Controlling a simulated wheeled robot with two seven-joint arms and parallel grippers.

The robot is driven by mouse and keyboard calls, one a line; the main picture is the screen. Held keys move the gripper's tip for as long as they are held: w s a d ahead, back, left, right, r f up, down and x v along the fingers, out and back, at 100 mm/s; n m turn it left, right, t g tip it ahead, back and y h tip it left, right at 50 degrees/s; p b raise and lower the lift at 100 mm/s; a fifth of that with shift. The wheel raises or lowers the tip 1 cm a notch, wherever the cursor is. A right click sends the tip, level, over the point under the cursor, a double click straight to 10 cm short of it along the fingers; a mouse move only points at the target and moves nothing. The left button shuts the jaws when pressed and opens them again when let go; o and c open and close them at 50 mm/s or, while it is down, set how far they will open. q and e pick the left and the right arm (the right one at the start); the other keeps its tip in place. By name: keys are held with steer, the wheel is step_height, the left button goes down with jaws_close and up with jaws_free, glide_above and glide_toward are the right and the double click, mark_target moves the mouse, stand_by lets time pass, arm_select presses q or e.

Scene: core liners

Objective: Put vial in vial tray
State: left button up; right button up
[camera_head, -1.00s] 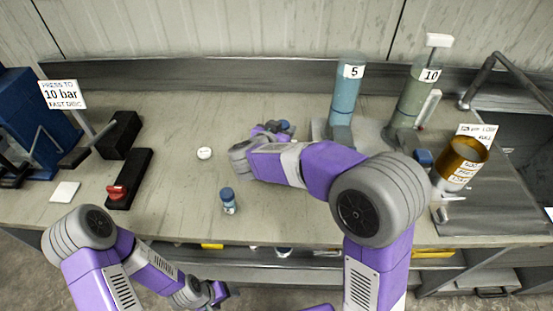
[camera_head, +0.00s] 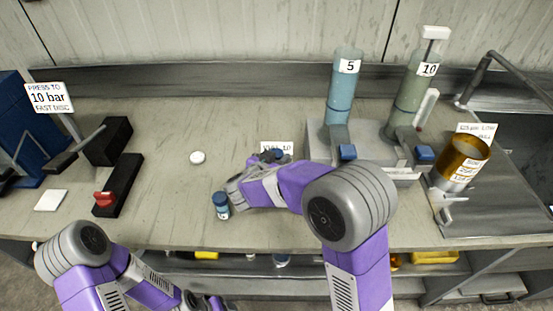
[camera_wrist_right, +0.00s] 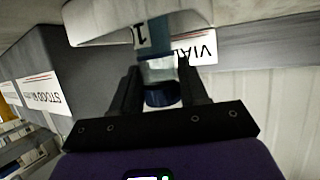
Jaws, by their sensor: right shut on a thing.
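My right gripper (camera_head: 264,162) is over the middle of the bench, its fingers partly hidden by my own wrist. In the right wrist view the two dark fingers (camera_wrist_right: 160,92) are shut on a vial with a clear body (camera_wrist_right: 159,70) and a dark blue end. Its blue cap (camera_head: 273,154) shows small in the head view, in front of a white vial sign (camera_head: 277,147). Another blue-capped vial (camera_head: 221,207) stands upright on the bench, left of my right wrist. I cannot make out the vial tray clearly. My left gripper (camera_head: 212,303) is low at the bottom edge, its fingers unclear.
A white round cap (camera_head: 197,158) lies on the bench. Cylinders marked 5 (camera_head: 345,85) and 10 (camera_head: 413,90) stand behind my right arm. An amber cup (camera_head: 463,160) is at the right, a black block with a red knob (camera_head: 118,185) at the left.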

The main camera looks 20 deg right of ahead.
steer(key=shift+f, duration=0.15)
steer(key=o, duration=1)
steer(key=shift+o, duration=0.2)
steer(key=shift+a+r, duration=0.1)
steer(key=shift+r, duration=0.15)
steer(key=p+v, duration=0.3)
steer(key=v, duration=0.9)
steer(key=shift+f, duration=0.15)
